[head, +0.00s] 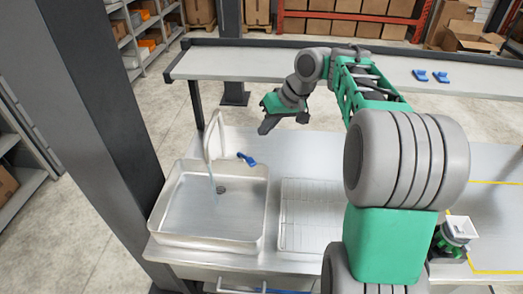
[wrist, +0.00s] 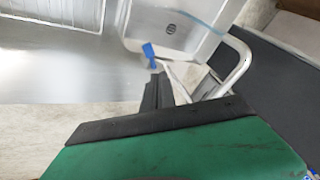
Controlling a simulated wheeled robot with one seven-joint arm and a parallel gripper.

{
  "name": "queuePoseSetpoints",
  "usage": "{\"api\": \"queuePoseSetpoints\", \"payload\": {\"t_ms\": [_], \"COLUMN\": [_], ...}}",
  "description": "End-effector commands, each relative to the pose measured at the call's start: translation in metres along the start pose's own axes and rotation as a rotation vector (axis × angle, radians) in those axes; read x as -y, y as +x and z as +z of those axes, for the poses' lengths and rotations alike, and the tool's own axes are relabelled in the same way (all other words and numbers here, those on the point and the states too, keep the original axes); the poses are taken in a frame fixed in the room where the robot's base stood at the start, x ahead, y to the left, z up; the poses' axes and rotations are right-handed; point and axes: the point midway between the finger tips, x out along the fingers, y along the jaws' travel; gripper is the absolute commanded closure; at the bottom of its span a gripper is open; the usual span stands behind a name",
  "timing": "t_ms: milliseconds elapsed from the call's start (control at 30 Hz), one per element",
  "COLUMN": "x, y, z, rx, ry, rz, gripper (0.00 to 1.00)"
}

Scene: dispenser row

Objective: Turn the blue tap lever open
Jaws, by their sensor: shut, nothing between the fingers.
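The blue tap lever (head: 246,159) sits at the base of the white tap (head: 212,135), at the back right of the sink (head: 262,215). It points sideways, away from the spout. In the wrist view the lever (wrist: 150,53) shows just beyond my fingertips. A thin bluish stream (head: 213,186) hangs below the spout into the sink; it also shows in the wrist view (wrist: 197,19). My gripper (head: 266,126) is shut and empty, above and behind the lever, apart from it in the head view. The wrist view also shows my gripper (wrist: 155,92).
A wire rack (head: 310,215) lies right of the sink. A raised shelf (head: 240,62) runs behind, with two blue pieces (head: 430,76) on it. A dark post (head: 100,100) stands left. A white container (head: 461,228) stands at right near yellow lines.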

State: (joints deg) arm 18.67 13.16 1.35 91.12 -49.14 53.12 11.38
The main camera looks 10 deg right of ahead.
Motion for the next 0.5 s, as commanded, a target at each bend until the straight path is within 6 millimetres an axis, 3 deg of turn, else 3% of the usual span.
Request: {"api": "queuePoseSetpoints", "payload": {"t_ms": [33, 100, 233, 333, 500], "x": [-0.025, -0.053, -0.096, -0.115, -0.12], "y": [0.005, 0.014, 0.027, 0.034, 0.046], "z": [-0.011, -0.017, -0.009, 0.002, 0.01], "rx": [0.007, 0.011, 0.017, 0.02, 0.022], "ry": [-0.012, -0.05, -0.109, -0.14, -0.158], "rz": [-0.042, -0.104, -0.189, -0.226, -0.243], "gripper": [1.0, 1.0, 1.0, 1.0, 1.0]}}
